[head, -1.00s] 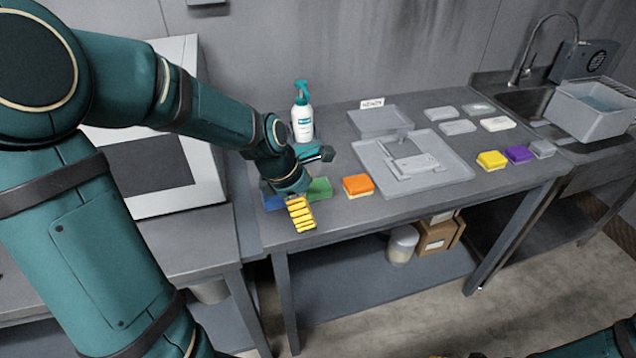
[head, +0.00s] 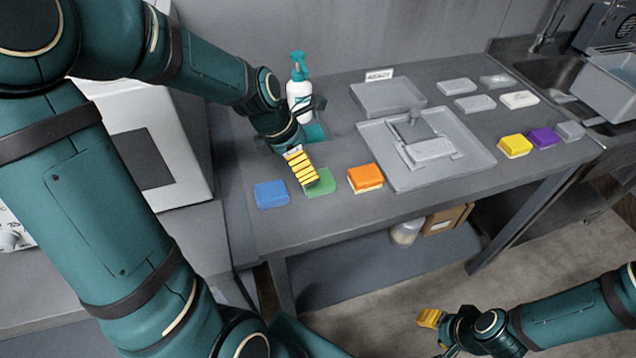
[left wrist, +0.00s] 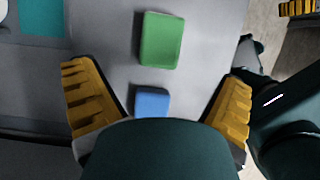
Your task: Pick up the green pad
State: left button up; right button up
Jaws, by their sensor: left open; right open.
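The green pad (head: 320,182) lies on the grey table between a blue pad and an orange pad. My left gripper (head: 303,168) is just behind and above it in the head view, and its yellow finger covers part of the pad. In the left wrist view the green pad (left wrist: 161,40) lies beyond the open fingers of my left gripper (left wrist: 160,100), with nothing held. My right gripper (head: 432,318) is low at the front, away from the table; it is open and empty.
The blue pad (head: 271,194) and orange pad (head: 365,178) flank the green one. A grey tray (head: 470,160) holds a fixture. Yellow (head: 515,146) and purple (head: 543,138) pads lie at the right.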

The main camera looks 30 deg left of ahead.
aim_at(318, 181)
pick_arm(q)
jog(key=x, duration=0.3)
jog(key=shift+d+f+b, duration=0.1)
jog(key=shift+f+b, duration=0.2)
jog(key=shift+b, duration=0.1)
jog(key=b+x, duration=0.2)
jog(key=x, duration=0.3)
jog(key=shift+d+f, duration=0.1)
jog(key=shift+f, duration=0.05)
jog(key=c, duration=1.2)
